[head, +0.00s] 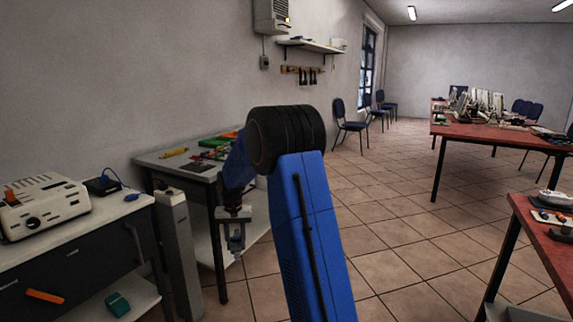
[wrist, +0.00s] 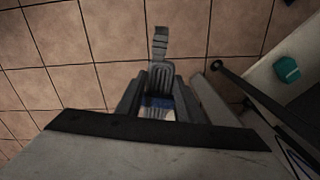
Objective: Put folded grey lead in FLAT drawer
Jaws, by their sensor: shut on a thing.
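My gripper (head: 235,232) hangs pointing down in front of the benches at left, over the tiled floor. In the wrist view, my gripper (wrist: 160,100) is shut on the folded grey lead (wrist: 160,47), a ribbed grey bundle whose end sticks out beyond the fingers. In the head view the lead is too small to tell apart from the fingers. The near left bench has a dark front (head: 75,268) with an orange bar (head: 45,296) before it. I see no readable FLAT label, and cannot tell which front is that drawer.
A cream machine (head: 45,205) stands on the near left bench. A teal item (head: 117,303) lies on its lower shelf and also shows in the wrist view (wrist: 287,68). A grey post (head: 178,250) stands between the benches. Red-topped tables (head: 500,138) are at right; the middle floor is clear.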

